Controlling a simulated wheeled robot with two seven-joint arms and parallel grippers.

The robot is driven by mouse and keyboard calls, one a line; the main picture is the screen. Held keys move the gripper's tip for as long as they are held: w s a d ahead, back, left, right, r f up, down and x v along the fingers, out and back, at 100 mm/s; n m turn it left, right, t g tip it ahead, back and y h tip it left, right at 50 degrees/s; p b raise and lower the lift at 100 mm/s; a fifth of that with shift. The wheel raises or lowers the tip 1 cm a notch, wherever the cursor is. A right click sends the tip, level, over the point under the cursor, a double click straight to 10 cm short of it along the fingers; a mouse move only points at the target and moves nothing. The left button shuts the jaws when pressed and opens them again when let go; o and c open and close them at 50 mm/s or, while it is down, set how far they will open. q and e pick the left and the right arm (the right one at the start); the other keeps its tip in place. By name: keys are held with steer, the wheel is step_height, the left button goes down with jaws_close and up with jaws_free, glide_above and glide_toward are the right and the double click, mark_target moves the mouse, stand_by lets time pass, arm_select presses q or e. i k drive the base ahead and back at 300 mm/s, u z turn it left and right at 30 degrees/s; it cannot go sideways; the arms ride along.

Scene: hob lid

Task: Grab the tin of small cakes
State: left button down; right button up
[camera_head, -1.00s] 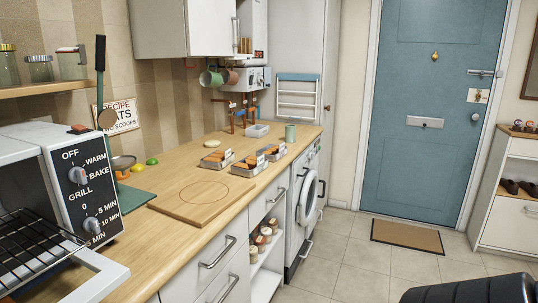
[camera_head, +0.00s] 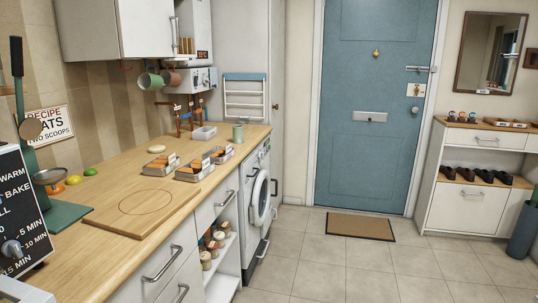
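Three small metal tins stand close together on the wooden worktop, past the round-marked board. They are a left tin (camera_head: 157,174), a middle tin (camera_head: 193,176) and a right tin (camera_head: 221,158). Each holds orange-brown pieces and has a small pale label card. The contents and labels are too small to tell which tin holds small cakes. Neither of my grippers is in view, and nothing touches the tins.
A wooden board with a round outline (camera_head: 145,203) lies in front of the tins. A pale oval item (camera_head: 156,150), a white tub (camera_head: 203,133) and a green cup (camera_head: 238,133) stand near them. The oven (camera_head: 20,215) is at left.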

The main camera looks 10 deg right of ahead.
mark_target(220, 155)
steer(key=z, duration=0.9)
steer(key=k, duration=1.15)
steer(key=z, duration=1.05)
steer(key=i, duration=1.2)
steer(key=u, duration=0.55)
steer(key=i, duration=2.7)
steer(key=u, duration=1.8)
steer(key=i, duration=1.15)
steer(key=u, duration=1.35)
